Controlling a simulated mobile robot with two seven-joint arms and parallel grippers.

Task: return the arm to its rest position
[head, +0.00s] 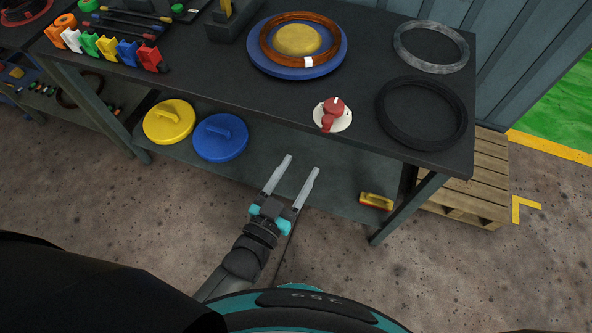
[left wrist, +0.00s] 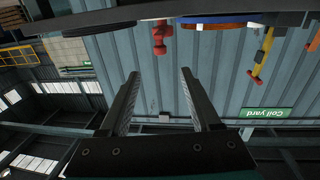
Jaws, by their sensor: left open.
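My left gripper (head: 291,181) is open and empty in the head view, in front of the workbench (head: 210,85) and over its lower shelf. Its two fingers are apart and point away from my body. In the left wrist view the open fingers (left wrist: 160,80) have nothing between them, and the corrugated wall (left wrist: 220,80) lies beyond. On the bench top, a copper-coloured ring (head: 327,48) lies on a blue disc (head: 345,65) around a yellow dome (head: 297,40). A red knob (head: 333,106) sits on a white dial nearby. My right gripper is not in view.
A black ring (head: 458,130) and a grey ring (head: 463,60) lie on the bench's right. Yellow (head: 168,122) and blue (head: 220,138) lids and a yellow-red block (head: 376,201) are on the lower shelf. A wooden pallet (head: 485,180) stands right. The floor in front is clear.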

